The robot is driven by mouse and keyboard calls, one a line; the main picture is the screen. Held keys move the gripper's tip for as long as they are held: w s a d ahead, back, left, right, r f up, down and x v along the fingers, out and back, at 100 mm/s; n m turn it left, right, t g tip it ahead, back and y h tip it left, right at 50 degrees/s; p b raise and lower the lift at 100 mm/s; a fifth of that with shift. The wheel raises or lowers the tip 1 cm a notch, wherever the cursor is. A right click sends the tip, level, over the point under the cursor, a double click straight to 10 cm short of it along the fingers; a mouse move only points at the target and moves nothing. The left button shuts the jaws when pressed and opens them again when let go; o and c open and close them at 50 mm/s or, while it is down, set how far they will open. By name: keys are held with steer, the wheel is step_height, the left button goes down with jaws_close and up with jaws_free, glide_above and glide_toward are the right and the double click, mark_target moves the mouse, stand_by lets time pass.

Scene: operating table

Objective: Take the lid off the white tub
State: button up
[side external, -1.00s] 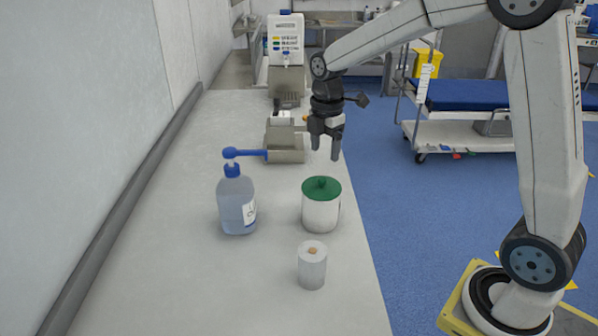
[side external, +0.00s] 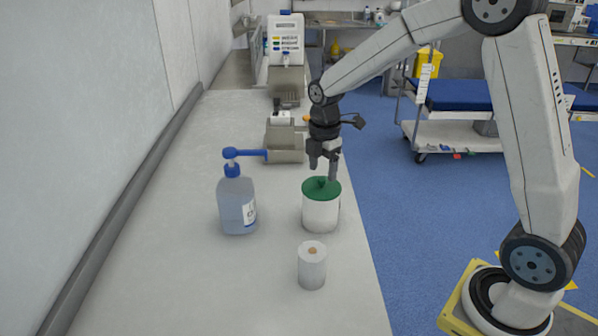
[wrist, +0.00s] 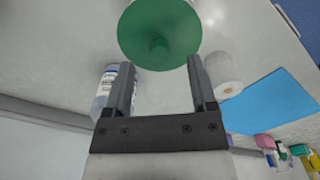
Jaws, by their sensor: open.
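The white tub (side external: 320,213) stands upright on the counter near its right edge. Its green lid (side external: 330,190) with a small knob is on top; the lid also shows in the wrist view (wrist: 180,25), knob near its lower middle. My gripper (side external: 323,172) is open and empty, pointing down just above and behind the lid in the side view. In the wrist view the two fingers (wrist: 158,65) are spread apart, their tips close to the lid's near edge, with the knob between their lines. I cannot tell if any finger touches the lid.
A pump bottle (side external: 237,207) with a blue top stands left of the tub. A white roll (side external: 312,268) stands in front. A grey bin (side external: 285,150) is behind. The counter's front (side external: 220,295) is clear.

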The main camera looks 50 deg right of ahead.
mark_target(322, 184)
steer(key=shift+f, duration=1.3)
jaws_close()
